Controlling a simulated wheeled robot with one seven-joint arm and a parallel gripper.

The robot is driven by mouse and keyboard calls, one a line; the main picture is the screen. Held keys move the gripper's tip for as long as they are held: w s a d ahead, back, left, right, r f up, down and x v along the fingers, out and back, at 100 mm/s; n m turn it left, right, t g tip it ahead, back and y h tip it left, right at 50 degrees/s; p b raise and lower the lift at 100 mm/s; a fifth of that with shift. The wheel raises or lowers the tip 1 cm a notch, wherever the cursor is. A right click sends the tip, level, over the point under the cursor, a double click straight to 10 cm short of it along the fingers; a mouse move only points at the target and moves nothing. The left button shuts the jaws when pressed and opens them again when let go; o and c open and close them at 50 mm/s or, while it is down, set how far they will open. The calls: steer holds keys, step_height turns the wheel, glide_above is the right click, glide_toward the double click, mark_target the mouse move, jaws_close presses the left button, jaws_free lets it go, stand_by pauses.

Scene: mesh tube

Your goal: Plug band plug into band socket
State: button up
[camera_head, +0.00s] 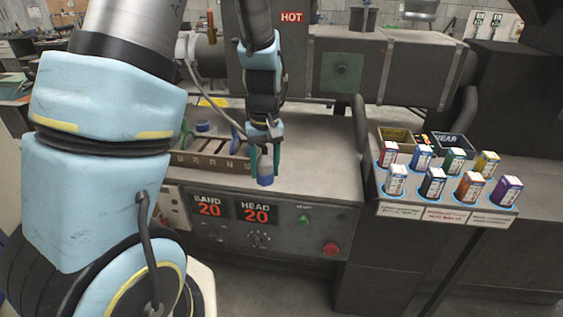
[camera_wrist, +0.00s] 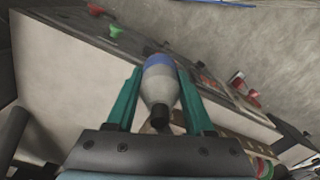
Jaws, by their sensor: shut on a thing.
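My gripper (camera_head: 265,165) has teal fingers and is shut on a plug (camera_head: 265,177) with a blue end. In the wrist view the plug (camera_wrist: 160,82) sits between both fingers (camera_wrist: 160,95), with a blue band, a pale grey body and a black tip towards my palm. I take it for the band plug, but no label on it is readable. My gripper holds it by the front edge of the console top, above the HEAD display. A pale plate (camera_head: 172,207) with red parts is on the console's left end. The band socket cannot be made out clearly.
A compartment tray (camera_head: 212,163) with coils stands behind and left of my gripper. The BAND display (camera_head: 209,207), HEAD display (camera_head: 257,211), green button (camera_head: 303,220) and red button (camera_head: 331,249) are on the front panel. A rack of small boxes (camera_head: 445,212) is at right.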

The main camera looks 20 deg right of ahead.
steer(key=w+a+f+p, duration=0.2)
steer(key=a+f+p, duration=0.1)
steer(key=a, duration=0.7)
steer(key=w+a+f+p, duration=0.2)
steer(key=a+f+p, duration=0.1)
steer(key=a, duration=0.8)
steer(key=shift+w+a+f+p, duration=0.25)
steer(key=shift+w+f+p, duration=0.1)
steer(key=shift+p, duration=0.35)
steer(key=shift+a, duration=0.15)
